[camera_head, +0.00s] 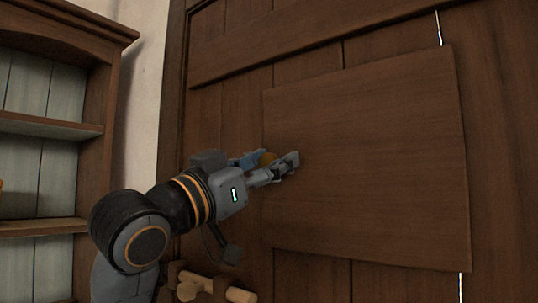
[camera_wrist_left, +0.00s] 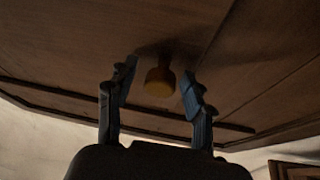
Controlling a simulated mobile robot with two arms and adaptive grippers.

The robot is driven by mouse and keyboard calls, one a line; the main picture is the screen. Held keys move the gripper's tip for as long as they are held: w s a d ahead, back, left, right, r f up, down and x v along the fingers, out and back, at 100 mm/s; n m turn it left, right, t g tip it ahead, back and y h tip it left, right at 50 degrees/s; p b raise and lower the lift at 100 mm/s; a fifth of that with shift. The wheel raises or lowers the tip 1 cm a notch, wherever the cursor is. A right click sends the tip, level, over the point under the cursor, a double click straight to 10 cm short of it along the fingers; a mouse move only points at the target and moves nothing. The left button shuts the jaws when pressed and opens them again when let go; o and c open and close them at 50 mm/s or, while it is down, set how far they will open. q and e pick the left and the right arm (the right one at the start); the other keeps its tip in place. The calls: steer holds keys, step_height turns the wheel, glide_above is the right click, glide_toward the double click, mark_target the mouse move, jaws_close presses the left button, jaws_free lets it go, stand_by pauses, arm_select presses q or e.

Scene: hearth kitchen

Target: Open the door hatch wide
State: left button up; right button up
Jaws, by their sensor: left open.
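The door hatch (camera_head: 370,165) is a dark brown wooden panel set on the plank door (camera_head: 235,50). It looks flat against the door; I cannot tell whether it is slightly ajar. A round brass-coloured knob (camera_head: 267,158) sits near the hatch's left edge and is partly hidden by my fingers in the head view. My left gripper (camera_head: 272,163) is at the knob with its fingers open. In the left wrist view, the knob (camera_wrist_left: 159,83) lies between the two spread fingers (camera_wrist_left: 158,74), with a gap on each side. My right gripper is not in view.
A wooden shelf unit (camera_head: 55,128) with pale back boards stands at the left, beside a light wall (camera_head: 142,80). A wooden bar handle (camera_head: 225,290) projects from the door below my left arm. Thin bright slits show above and below the hatch's right side.

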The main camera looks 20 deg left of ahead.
arm_select(q)
steer(key=shift+c, duration=0.2)
jaws_close()
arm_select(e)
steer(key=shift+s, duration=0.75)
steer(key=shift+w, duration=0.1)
